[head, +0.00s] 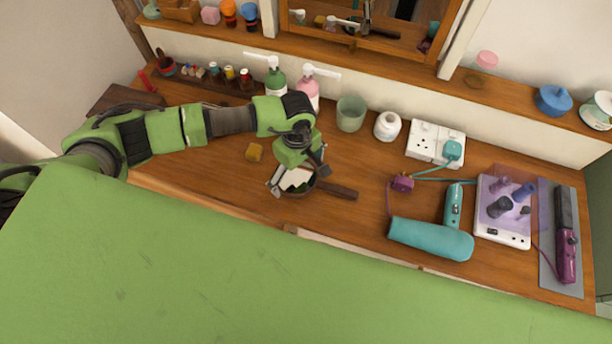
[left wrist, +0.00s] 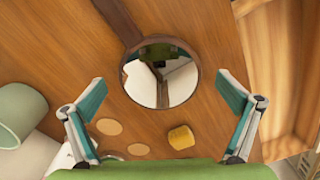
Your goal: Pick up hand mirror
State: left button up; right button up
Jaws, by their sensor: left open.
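The hand mirror (head: 339,190) lies on the wooden dresser top, its dark brown handle pointing right in the head view. Its round glass sits under my left gripper (head: 296,182), which partly hides it there. In the left wrist view the round mirror (left wrist: 161,73) shows whole in its brown frame, with the handle running up and left. The left gripper (left wrist: 163,118) is open, its two teal-padded fingers apart on either side of the mirror in that view and not touching it. My right gripper is not in view.
Pump bottles (head: 276,80), a green cup (head: 351,113) and a white jar (head: 388,125) stand behind. A teal hair dryer (head: 431,238) and its cord lie to the right. A framed wall mirror stands at the back.

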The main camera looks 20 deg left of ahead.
pick_arm(q)
jog(key=shift+f, duration=0.45)
jog(key=c, duration=1.6)
jog(key=shift+c, duration=0.2)
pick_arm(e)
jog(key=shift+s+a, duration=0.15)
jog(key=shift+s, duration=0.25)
